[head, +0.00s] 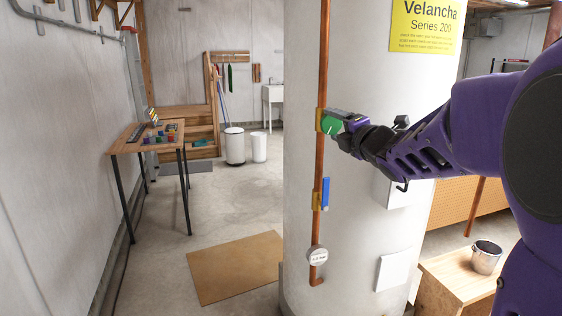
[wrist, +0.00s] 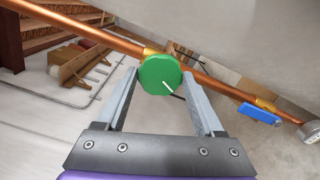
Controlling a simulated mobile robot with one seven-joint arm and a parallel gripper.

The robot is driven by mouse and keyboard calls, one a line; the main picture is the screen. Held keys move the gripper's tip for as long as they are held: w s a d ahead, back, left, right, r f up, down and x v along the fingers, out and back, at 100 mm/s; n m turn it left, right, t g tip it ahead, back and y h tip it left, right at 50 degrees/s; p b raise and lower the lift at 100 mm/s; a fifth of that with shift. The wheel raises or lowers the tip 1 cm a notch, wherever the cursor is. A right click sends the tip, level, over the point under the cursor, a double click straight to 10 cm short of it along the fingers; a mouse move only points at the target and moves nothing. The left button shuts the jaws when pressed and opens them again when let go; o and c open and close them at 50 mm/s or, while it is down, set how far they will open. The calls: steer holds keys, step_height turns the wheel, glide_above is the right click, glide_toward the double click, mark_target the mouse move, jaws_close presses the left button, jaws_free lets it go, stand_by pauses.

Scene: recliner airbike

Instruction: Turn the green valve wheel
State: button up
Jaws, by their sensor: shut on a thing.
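The green valve wheel (head: 330,123) sits on a vertical copper pipe (head: 322,70) that runs down the white tank. In the wrist view the green wheel (wrist: 160,75) is a round disc with a pale line on its face. It lies between the tips of my gripper's two fingers (wrist: 160,83). In the head view my gripper (head: 337,122) reaches in from the right at the wheel and partly covers it. My gripper is shut on the wheel.
A blue handle (head: 325,193) and a round gauge (head: 317,256) sit lower on the same pipe. The white tank (head: 345,230) stands close behind. A wooden bench with a metal bucket (head: 486,258) is at lower right. A table (head: 150,138) stands at left.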

steer(key=shift+r+m+p, duration=0.15)
steer(key=shift+m+p, duration=0.4)
steer(key=shift+m, duration=1.05)
steer(key=shift+p, duration=0.4)
steer(key=shift+m+p, duration=0.35)
steer(key=shift+m, duration=0.35)
steer(key=shift+m+p, duration=0.35)
steer(key=shift+m, duration=0.65)
